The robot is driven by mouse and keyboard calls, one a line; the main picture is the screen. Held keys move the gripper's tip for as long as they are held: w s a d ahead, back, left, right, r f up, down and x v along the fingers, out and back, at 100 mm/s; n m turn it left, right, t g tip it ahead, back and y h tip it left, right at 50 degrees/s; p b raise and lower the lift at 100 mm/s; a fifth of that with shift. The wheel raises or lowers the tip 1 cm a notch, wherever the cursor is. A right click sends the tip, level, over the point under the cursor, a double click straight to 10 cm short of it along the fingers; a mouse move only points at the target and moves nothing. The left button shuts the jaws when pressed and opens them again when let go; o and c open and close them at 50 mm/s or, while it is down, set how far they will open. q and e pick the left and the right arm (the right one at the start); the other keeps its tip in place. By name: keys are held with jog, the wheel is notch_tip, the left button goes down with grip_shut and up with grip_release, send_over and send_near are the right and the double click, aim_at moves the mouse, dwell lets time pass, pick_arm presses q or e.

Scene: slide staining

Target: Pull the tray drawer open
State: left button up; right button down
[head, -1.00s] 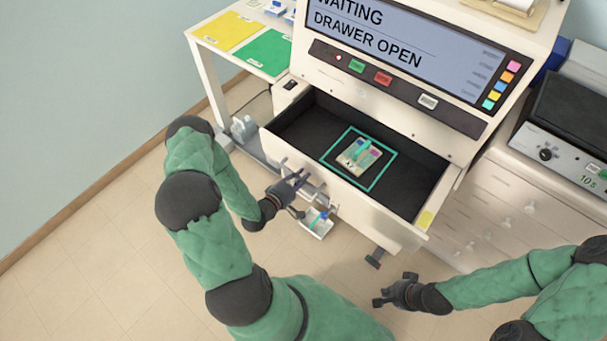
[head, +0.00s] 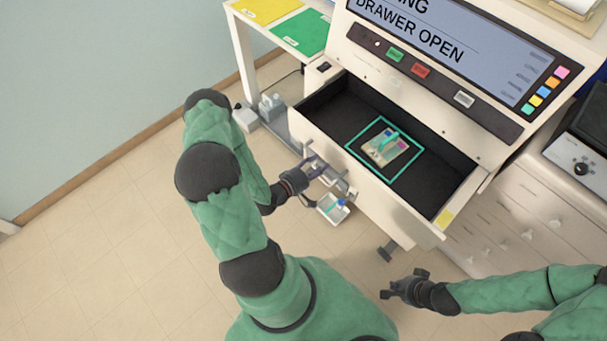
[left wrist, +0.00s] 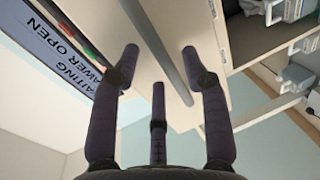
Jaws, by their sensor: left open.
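The tray drawer (head: 384,205) stands open below the screen (head: 440,30), which reads "DRAWER OPEN". Inside it a teal square outline (head: 357,155) surrounds a small pale tray (head: 379,157) with coloured items. My left gripper (head: 314,164) is open at the drawer front, by its handle. In the left wrist view the grey handle bar (left wrist: 168,45) runs between the spread fingers (left wrist: 160,75); I cannot tell whether they touch it. My right gripper (head: 404,283) is open and empty, below and apart from the drawer.
A small white tray (head: 333,208) with a blue-topped item is just beside my left gripper. A side table with a green sheet (head: 300,33) is at upper left. A drawer cabinet (head: 540,225) stands at right. The floor (head: 120,250) at left is clear.

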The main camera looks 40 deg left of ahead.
pick_arm(q)
jog(key=v, duration=0.8)
jog(key=shift+s, duration=0.3)
jog(key=shift+w, duration=0.1)
jog(key=w+d+f+m+g+h, duration=0.35)
jog(key=d+f+m+g, duration=0.5)
jog(key=d, duration=0.35)
jog(key=s+d+f+m+g, duration=0.1)
jog(key=s+d+m+g, duration=0.5)
jog(key=d, duration=0.6)
jog(key=shift+s+g, duration=0.35)
jog(key=shift+s, duration=0.35)
